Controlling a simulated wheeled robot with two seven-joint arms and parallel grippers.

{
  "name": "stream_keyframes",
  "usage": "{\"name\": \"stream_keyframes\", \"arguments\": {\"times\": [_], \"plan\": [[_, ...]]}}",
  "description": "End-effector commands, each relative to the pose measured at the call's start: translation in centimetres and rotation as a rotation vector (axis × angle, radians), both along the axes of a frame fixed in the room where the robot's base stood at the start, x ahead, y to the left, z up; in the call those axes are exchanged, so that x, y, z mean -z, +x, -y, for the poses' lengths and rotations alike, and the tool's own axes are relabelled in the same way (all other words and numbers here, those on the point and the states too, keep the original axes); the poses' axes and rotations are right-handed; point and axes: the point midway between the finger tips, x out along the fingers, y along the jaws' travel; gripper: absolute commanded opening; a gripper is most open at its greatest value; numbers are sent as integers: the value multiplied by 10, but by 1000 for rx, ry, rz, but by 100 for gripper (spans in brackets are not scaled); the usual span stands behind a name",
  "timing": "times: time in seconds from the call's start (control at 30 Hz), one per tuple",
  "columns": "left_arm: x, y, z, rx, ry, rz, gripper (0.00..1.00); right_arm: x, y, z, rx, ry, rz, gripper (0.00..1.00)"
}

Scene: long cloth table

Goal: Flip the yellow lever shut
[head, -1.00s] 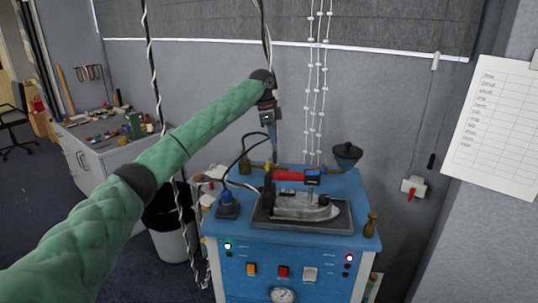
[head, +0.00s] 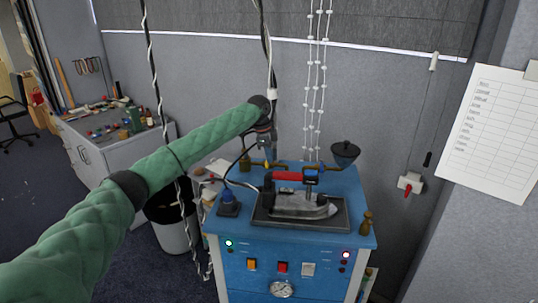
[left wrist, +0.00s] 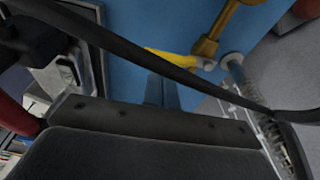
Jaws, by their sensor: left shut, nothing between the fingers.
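The yellow lever (left wrist: 178,60) shows in the left wrist view beside a brass fitting (left wrist: 208,45) over the blue top. In the head view only a small bit of the yellow lever (head: 266,164) shows at the back of the blue unit. My left gripper (left wrist: 160,92) is shut and empty, with its fingertips close to the lever. I cannot tell whether they touch. In the head view the left gripper (head: 266,156) is low behind the iron and partly hidden. My right gripper is not in view.
A blue cabinet (head: 240,246) carries an iron (head: 298,205) with a red handle on a dark tray (head: 262,220). A black funnel (head: 345,150) stands at its back right. A dark cable crosses near the gripper in the wrist view. White beaded cords hang behind.

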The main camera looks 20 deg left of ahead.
Motion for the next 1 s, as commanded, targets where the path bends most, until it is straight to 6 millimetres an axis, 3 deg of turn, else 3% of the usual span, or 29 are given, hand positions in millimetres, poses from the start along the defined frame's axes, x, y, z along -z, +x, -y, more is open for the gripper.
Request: {"name": "stream_keyframes", "arguments": {"times": [0.53,1.0], "plan": [[8,-2,-10,0,1,-4,0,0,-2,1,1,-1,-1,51],[11,-2,-6,0,3,-7,0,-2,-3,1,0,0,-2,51]]}}
